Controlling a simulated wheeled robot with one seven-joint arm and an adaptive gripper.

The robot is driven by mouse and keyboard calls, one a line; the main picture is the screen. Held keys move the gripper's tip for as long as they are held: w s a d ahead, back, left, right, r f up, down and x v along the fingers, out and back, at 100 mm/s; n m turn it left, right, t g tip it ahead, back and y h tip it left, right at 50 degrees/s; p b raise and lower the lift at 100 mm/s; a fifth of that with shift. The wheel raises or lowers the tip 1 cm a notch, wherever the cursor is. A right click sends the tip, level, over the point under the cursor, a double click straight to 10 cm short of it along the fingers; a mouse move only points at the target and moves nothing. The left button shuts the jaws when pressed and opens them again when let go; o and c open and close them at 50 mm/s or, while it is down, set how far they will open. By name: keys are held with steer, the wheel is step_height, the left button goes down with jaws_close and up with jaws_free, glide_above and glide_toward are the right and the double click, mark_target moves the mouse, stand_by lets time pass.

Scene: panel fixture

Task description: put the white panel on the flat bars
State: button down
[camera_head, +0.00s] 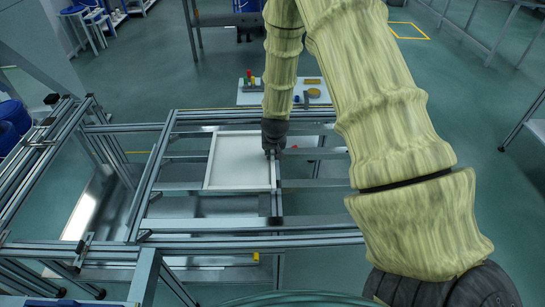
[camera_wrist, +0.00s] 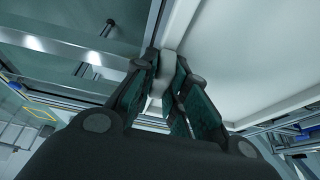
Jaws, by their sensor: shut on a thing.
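The white panel (camera_head: 240,160) is a flat tray-like plate with a raised rim. In the head view it lies level over the metal frame, left of my gripper (camera_head: 273,152). The flat bars (camera_head: 200,205) run across the frame under and beside the panel. In the wrist view my gripper (camera_wrist: 168,80) is closed on the panel's rim, and the panel (camera_wrist: 250,55) fills the upper right. I cannot tell whether the panel touches the bars or hangs just above them. My arm hides part of the frame to the right.
An aluminium profile rail (camera_head: 250,242) edges the fixture at the front. A small white table (camera_head: 290,93) with small coloured items stands behind the fixture. Blue barrels (camera_head: 12,120) stand at the left. The bars right of the panel carry nothing large.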

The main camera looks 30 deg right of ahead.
steer(key=shift+f+p, duration=0.45)
steer(key=shift+f, duration=1.35)
steer(key=c, duration=1.4)
jaws_free()
steer(key=shift+c, duration=0.2)
steer(key=b+v, duration=0.1)
steer(key=v, duration=1.1)
steer(key=shift+s, duration=0.15)
steer(key=shift+a, duration=0.1)
